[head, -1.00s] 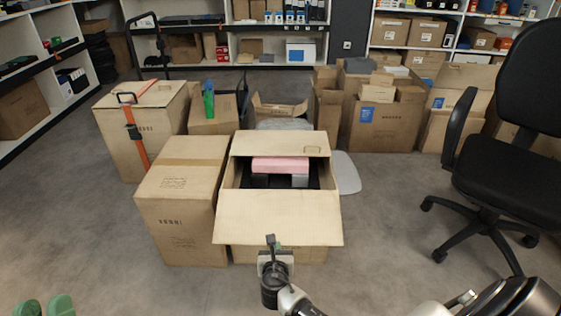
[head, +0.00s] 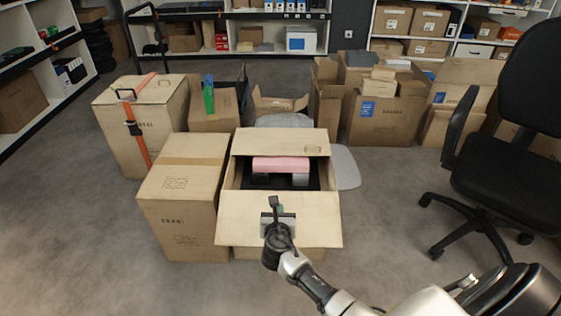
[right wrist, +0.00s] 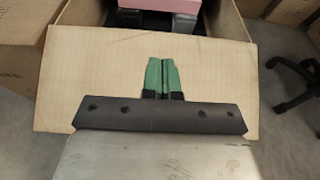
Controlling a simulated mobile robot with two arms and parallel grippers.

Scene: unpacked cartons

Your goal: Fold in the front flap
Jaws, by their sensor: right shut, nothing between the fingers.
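The open carton stands on the floor in the middle of the head view. Its front flap (head: 315,222) hangs outward toward me, a plain tan panel; it also fills the middle of the right wrist view (right wrist: 215,75). Its back flap (head: 255,141) shows beyond the opening. Inside lie a pink item (head: 281,164) and dark and grey items. My right gripper (head: 274,201) is in front of the front flap, over its middle. Its green fingers (right wrist: 162,62) are together and empty. I cannot tell whether they touch the flap. My left gripper is out of view.
A closed carton (head: 180,210) stands close against the left of the open one. A strapped carton (head: 115,130) is behind it. An office chair (head: 500,170) is at the right, more cartons (head: 385,120) at the back. Grey floor is clear in front.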

